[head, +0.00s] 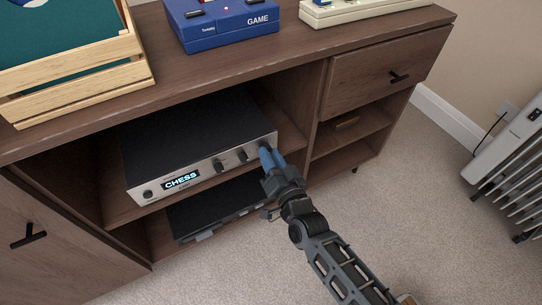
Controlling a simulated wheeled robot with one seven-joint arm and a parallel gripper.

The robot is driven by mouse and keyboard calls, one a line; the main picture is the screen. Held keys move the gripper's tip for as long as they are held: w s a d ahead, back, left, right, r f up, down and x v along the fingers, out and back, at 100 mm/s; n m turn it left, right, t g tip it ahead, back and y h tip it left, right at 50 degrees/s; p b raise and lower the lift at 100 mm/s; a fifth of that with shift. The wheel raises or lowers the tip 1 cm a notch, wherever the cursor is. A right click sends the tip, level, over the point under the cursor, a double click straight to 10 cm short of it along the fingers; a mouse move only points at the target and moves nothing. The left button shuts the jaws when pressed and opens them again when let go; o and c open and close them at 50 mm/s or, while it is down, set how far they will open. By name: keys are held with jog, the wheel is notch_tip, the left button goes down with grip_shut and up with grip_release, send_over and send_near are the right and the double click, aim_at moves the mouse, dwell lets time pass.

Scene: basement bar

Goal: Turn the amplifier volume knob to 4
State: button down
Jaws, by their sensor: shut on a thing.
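The amplifier (195,140) is a dark-topped box with a silver front, on the upper shelf of a brown wooden cabinet. Its front has a lit display reading "CHESS" (182,181), a small knob at the left and two dark knobs (230,160) right of the display. My gripper (268,153), with blue fingers, is at the right end of the amplifier's front. It is shut on a knob there, the volume knob by its place. The fingers hide that knob, and its scale and setting cannot be read.
A dark device (217,208) sits on the shelf below the amplifier. On the cabinet top (178,75) are a wooden crate (75,75), a blue game box (222,22) and a cream device (350,8). A white radiator (510,150) stands at the right. The carpet in front is clear.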

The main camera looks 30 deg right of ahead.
jog(key=m, duration=0.4)
jog(key=shift+m, duration=0.3)
dwell(0.3)
jog(key=c, duration=0.9)
grip_release()
jog(key=shift+s+a+p, duration=0.2)
jog(key=shift+s+p, duration=0.05)
jog(key=shift+s, duration=1.7)
jog(key=shift+s+a+p, duration=0.15)
jog(key=shift+s+p, duration=0.1)
jog(key=shift+s, duration=1.7)
